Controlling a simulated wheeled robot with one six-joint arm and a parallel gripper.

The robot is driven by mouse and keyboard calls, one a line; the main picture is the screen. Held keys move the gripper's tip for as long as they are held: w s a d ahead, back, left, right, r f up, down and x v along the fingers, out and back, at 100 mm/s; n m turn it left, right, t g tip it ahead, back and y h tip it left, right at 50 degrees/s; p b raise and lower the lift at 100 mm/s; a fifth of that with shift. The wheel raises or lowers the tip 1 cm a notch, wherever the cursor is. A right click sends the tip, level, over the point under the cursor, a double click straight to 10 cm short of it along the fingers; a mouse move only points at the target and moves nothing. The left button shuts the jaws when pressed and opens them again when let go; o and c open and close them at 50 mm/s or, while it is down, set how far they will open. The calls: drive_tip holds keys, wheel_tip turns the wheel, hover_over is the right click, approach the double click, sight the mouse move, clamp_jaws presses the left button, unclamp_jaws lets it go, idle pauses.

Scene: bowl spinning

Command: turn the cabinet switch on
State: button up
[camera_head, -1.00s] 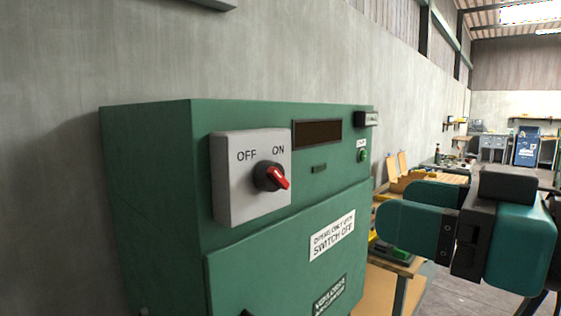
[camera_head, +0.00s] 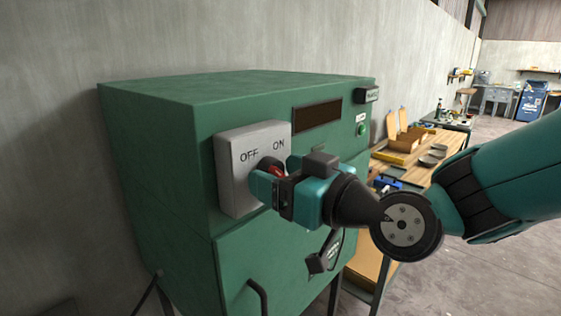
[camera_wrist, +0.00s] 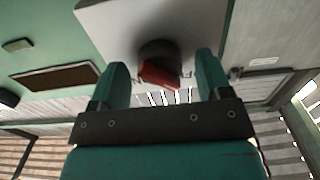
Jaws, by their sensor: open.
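The green cabinet (camera_head: 160,160) carries a grey switch box (camera_head: 232,185) marked OFF and ON. Its rotary switch, a black knob with a red pointer (camera_head: 275,168), is partly hidden behind my gripper in the head view. My gripper (camera_head: 270,180) is open, with its teal fingers at the switch. In the wrist view, the knob with its red pointer (camera_wrist: 158,75) lies between the two open fingers (camera_wrist: 160,82), with a gap on each side. I cannot tell exactly where the pointer is set.
A dark display window (camera_head: 317,113) and a green button (camera_head: 361,129) are on the cabinet front. A cabinet handle (camera_head: 258,297) shows below. A wooden workbench (camera_head: 425,160) with trays stands at the right. A plain wall rises behind the cabinet.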

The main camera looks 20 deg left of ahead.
drive_tip(key=shift+a, duration=0.1)
drive_tip(key=c, duration=0.9)
drive_tip(key=shift+m, duration=0.5)
drive_tip(key=m+b, duration=0.1)
drive_tip(key=m, duration=0.2)
drive_tip(key=shift+m, duration=0.4)
drive_tip(key=m, duration=0.4)
drive_tip(key=shift+m+b, duration=0.3)
drive_tip(key=m+p, duration=0.1)
drive_tip(key=m, duration=0.3)
drive_tip(key=shift+r, duration=0.1)
drive_tip(key=m+p, duration=0.1)
drive_tip(key=m, duration=0.3)
drive_tip(key=shift+m, duration=0.5)
